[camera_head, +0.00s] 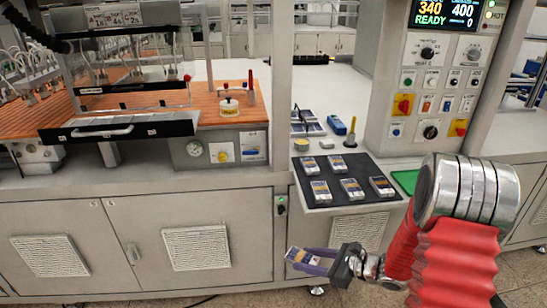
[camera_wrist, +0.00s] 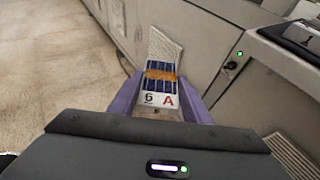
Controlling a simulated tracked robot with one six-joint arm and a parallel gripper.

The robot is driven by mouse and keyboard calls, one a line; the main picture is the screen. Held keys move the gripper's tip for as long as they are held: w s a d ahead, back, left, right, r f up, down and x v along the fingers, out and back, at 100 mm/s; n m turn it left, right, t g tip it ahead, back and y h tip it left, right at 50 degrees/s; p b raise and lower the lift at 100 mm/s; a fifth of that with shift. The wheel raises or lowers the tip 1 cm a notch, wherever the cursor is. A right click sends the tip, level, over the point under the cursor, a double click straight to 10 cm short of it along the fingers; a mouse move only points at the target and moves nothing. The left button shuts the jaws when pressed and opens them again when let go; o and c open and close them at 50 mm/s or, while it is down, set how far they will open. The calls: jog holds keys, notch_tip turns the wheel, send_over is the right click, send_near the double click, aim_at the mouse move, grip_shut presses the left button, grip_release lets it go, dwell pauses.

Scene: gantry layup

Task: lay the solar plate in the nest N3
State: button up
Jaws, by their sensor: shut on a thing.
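My gripper (camera_wrist: 165,104) has purple fingers, shut on the plate. In the head view the plate (camera_head: 299,256) and my gripper (camera_head: 318,262) hang low in front of the cabinets, below the counter edge and apart from it. Several similar plates (camera_head: 352,189) lie on a black mat (camera_head: 333,167) on the counter. I cannot make out a nest marked N3 in either view.
A machine with an orange bed (camera_head: 205,108) and a front bar with a handle (camera_head: 118,131) stands at the left. A control panel (camera_head: 430,85) reading "READY" rises at the right.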

jog(key=shift+w+a+r+m+t+h, duration=0.25)
jog(key=shift+a+m+t+h, duration=0.25)
jog(key=shift+m+t, duration=0.2)
jog(key=shift+w+a+m+t+h, duration=0.1)
jog(key=shift+m+t+h, duration=0.6)
jog(key=shift+m, duration=0.1)
jog(key=shift+s+d+f+m+t+h, duration=0.15)
jog(key=shift+s+d+m+t+h, duration=0.1)
jog(key=shift+m+h, duration=0.3)
jog(key=shift+s+d+f+m+t+h, duration=0.15)
jog(key=shift+m+t+h, duration=0.1)
jog(key=shift+m+h, duration=0.25)
